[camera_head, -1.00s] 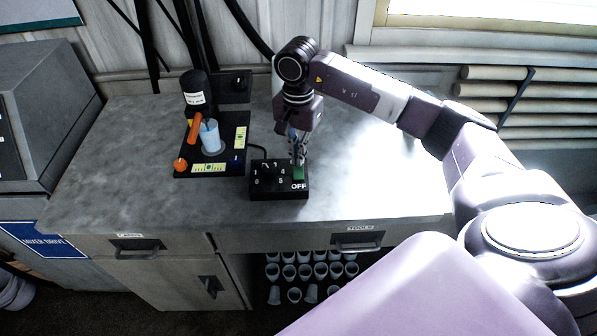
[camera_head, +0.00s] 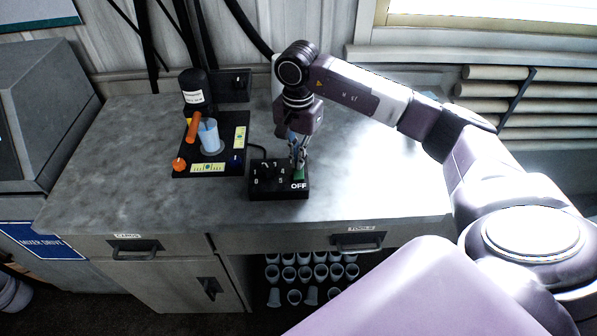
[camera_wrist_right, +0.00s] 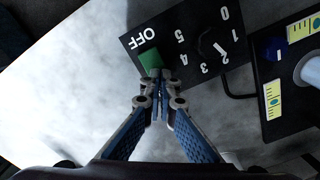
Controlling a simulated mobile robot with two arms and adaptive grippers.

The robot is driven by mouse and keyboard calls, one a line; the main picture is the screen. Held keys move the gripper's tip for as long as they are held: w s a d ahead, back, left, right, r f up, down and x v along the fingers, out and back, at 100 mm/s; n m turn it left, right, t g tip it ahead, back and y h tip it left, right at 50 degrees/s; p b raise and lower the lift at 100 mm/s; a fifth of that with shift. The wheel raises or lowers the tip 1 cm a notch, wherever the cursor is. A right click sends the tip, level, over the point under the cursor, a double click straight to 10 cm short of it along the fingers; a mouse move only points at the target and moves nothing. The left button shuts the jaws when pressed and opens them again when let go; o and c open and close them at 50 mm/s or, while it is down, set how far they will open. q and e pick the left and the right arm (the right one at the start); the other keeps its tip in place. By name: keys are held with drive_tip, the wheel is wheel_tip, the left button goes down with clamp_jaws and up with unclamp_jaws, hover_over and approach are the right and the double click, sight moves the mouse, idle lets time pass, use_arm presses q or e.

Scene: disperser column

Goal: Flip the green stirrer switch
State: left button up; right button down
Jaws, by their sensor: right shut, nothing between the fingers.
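The green stirrer switch (camera_head: 299,174) sits at the right end of a black control box (camera_head: 265,192) on the grey worktop, beside the label OFF. It also shows in the right wrist view (camera_wrist_right: 150,59), with a numbered dial (camera_wrist_right: 204,46) beside it on the box. My right gripper (camera_head: 298,163) is shut and empty, its fingertips at the green switch, partly covering it. In the right wrist view the closed fingertips (camera_wrist_right: 160,78) are at the switch's near edge; I cannot tell whether they touch. My left gripper is not in view.
The disperser stand (camera_head: 212,165) with a blue-white beaker (camera_head: 210,138) and an orange handle (camera_head: 193,130) stands left of the box. A cable joins the box to the back. The worktop (camera_head: 370,185) right of the box is clear. A grey machine (camera_head: 40,120) stands far left.

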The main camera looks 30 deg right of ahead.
drive_tip(key=shift+s+f, duration=0.1)
drive_tip(key=shift+f, duration=0.25)
drive_tip(key=shift+r, duration=0.75)
drive_tip(key=shift+r+p, duration=1.75)
drive_tip(key=shift+r, duration=1.1)
drive_tip(key=shift+f, duration=0.1)
